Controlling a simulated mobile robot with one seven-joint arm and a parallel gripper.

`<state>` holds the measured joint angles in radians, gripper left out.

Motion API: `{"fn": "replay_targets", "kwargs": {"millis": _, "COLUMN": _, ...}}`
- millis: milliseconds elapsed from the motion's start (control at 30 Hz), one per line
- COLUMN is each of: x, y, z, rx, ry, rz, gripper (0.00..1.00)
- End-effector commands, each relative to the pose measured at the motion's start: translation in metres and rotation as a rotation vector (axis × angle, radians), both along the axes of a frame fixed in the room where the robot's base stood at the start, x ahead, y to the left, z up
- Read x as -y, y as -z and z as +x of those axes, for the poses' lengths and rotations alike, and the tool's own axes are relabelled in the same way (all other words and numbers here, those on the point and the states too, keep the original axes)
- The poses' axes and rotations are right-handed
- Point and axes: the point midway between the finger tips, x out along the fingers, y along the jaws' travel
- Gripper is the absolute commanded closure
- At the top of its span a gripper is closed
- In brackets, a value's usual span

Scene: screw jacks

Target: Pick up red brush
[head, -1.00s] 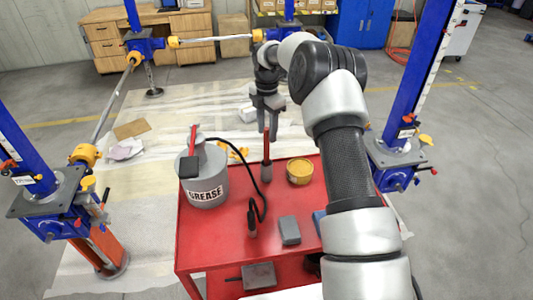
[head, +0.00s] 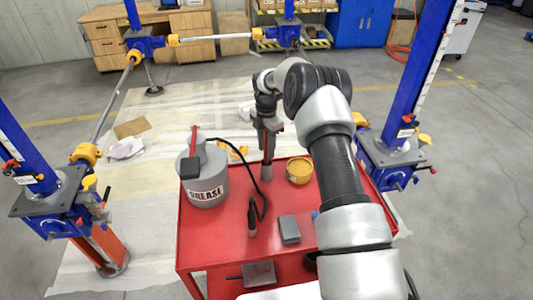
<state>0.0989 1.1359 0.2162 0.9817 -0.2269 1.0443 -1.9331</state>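The red brush (head: 266,151) stands upright near the back edge of the red cart top (head: 215,250), red handle up and grey end down. My gripper (head: 268,137) points down over the handle's upper part. Its fingers appear around or right beside the handle. Whether they touch it or are closed on it, I cannot tell. The brush's lower end still appears to be at the cart top.
A grey grease can (head: 205,185) with a black hose stands left of the brush. A yellow tin (head: 299,170) stands close on the right. A grey box (head: 289,229) lies nearer the front. Blue jack columns (head: 412,75) flank the cart.

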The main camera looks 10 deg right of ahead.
Motion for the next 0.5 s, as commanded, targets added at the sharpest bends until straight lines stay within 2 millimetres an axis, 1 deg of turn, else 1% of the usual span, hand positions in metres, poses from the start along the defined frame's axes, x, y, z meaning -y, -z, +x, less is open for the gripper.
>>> {"fn": "replay_targets", "kwargs": {"millis": 33, "x": 0.0000, "y": -0.0002, "z": 0.0000, "rx": 0.000, "ry": 0.000, "rz": 0.000, "gripper": 0.76}}
{"fn": "replay_targets", "kwargs": {"millis": 167, "x": 0.0000, "y": -0.0002, "z": 0.0000, "rx": 0.000, "ry": 0.000, "rz": 0.000, "gripper": 0.97}}
{"fn": "replay_targets", "kwargs": {"millis": 200, "x": 0.0000, "y": -0.0003, "z": -0.0001, "rx": 0.000, "ry": 0.000, "rz": 0.000, "gripper": 1.00}}
{"fn": "replay_targets", "kwargs": {"millis": 400, "x": 0.0000, "y": -0.0006, "z": 0.0000, "rx": 0.000, "ry": 0.000, "rz": 0.000, "gripper": 1.00}}
{"fn": "replay_targets", "kwargs": {"millis": 500, "x": 0.0000, "y": -0.0048, "z": 0.0004, "rx": 0.001, "ry": 0.000, "rz": 0.000, "gripper": 1.00}}
